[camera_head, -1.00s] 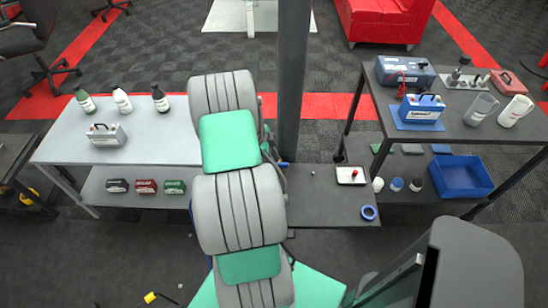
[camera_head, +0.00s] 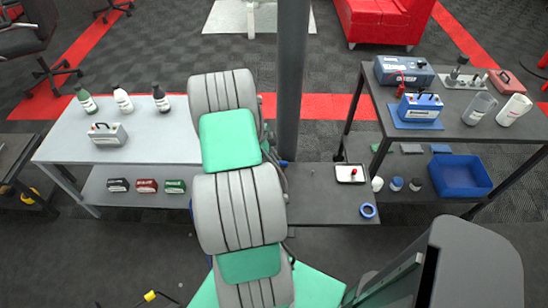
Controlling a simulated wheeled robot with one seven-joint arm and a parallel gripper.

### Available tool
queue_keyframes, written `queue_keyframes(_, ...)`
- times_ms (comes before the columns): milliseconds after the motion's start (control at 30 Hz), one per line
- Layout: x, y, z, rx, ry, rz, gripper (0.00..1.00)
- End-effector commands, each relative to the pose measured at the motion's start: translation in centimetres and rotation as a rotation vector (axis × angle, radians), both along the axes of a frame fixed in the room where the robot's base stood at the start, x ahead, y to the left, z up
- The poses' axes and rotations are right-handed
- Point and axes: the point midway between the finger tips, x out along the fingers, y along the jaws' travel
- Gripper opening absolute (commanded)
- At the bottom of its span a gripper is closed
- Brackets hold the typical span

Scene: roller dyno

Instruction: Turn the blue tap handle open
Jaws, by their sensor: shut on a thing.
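A small blue piece (camera_head: 284,163) shows at the right edge of my arm, above the back of the low dark table. It may be the blue tap handle, but most of it is hidden and I cannot tell its angle. The tap body is not visible. My large grey and green arm covers the middle of the view. My gripper is hidden behind it, so I cannot see its fingers or any contact.
A low dark table (camera_head: 325,205) holds a metal tray (camera_head: 345,179) and a blue tape ring (camera_head: 368,211). A grey pole (camera_head: 290,90) stands behind. A light bench (camera_head: 165,145) is at left and a dark bench (camera_head: 455,125) at right, with a blue bin (camera_head: 476,182) below.

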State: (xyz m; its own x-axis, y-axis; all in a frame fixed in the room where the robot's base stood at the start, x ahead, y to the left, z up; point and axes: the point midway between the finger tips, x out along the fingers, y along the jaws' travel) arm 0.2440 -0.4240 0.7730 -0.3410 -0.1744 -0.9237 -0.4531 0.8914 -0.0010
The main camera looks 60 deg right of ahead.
Motion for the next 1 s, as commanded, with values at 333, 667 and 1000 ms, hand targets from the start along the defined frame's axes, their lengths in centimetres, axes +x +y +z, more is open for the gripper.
queue_keyframes(333, 0.05, 0.15, -0.31, 0.005, 0.0, 0.061, 0.0)
queue_keyframes(667, -0.21, 0.48, -0.42, 0.005, 0.0, 0.288, 0.0)
queue_keyframes(1000, -0.85, 0.92, -0.4, 0.006, -0.001, 0.608, 0.0)
